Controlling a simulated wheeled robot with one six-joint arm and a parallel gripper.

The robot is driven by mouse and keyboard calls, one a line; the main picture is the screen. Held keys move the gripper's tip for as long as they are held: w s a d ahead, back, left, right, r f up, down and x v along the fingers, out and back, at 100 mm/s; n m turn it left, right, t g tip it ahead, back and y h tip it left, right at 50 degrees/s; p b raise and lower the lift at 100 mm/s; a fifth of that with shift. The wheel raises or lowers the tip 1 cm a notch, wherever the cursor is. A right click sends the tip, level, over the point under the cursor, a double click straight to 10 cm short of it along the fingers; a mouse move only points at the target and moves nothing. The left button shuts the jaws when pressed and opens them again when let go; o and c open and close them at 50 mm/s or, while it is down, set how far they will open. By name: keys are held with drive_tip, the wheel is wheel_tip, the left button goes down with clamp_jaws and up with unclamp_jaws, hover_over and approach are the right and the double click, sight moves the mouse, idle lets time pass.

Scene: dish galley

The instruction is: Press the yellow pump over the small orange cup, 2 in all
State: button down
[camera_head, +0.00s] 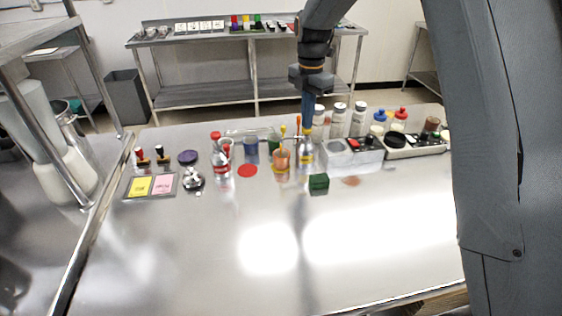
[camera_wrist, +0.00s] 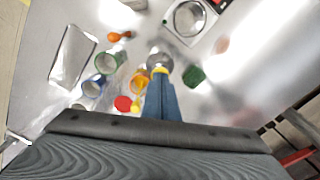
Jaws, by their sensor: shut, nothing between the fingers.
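My gripper (camera_head: 307,118) points straight down with its blue fingers together and nothing between them. Its tips are at or just above a silver bottle with a yellow band (camera_head: 306,160), which looks like the yellow pump; I cannot tell whether they touch. In the wrist view, the fingers (camera_wrist: 161,78) end beside yellow on that bottle (camera_wrist: 160,69). The small orange cup (camera_head: 281,161) stands just left of it, and also shows in the wrist view (camera_wrist: 139,82). The fingers hide part of the pump's top. I cannot see what is in the cup.
A red-topped bottle (camera_head: 220,160) and a flat red disc (camera_head: 247,171) are to the left. A dark green block (camera_head: 319,183) is close in front at right. A grey box (camera_head: 352,156) and several shakers stand to the right. The front of the steel counter is clear.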

idle(0.3)
drive_tip(key=shift+r+p, duration=0.75)
drive_tip(key=shift+r, duration=0.4)
wheel_tip(320, 180, up, 6)
drive_tip(key=p, duration=0.3)
idle(0.6)
drive_tip(key=s+d+f+m+b, duration=0.2)
drive_tip(key=s+d+f+m, duration=0.2)
drive_tip(key=s+m, duration=0.4)
drive_tip(key=s+d+f+m+t+b, duration=0.1)
drive_tip(key=s+d+f+m+b, duration=0.2)
drive_tip(key=s+m, duration=0.6)
drive_tip(key=s+d+f+m+b, duration=0.2)
drive_tip(key=s+d+f+m, duration=0.4)
drive_tip(key=s+m, duration=0.3)
drive_tip(key=s, duration=0.2)
drive_tip(key=shift+s+f, duration=0.3)
drive_tip(key=shift+s, duration=0.1)
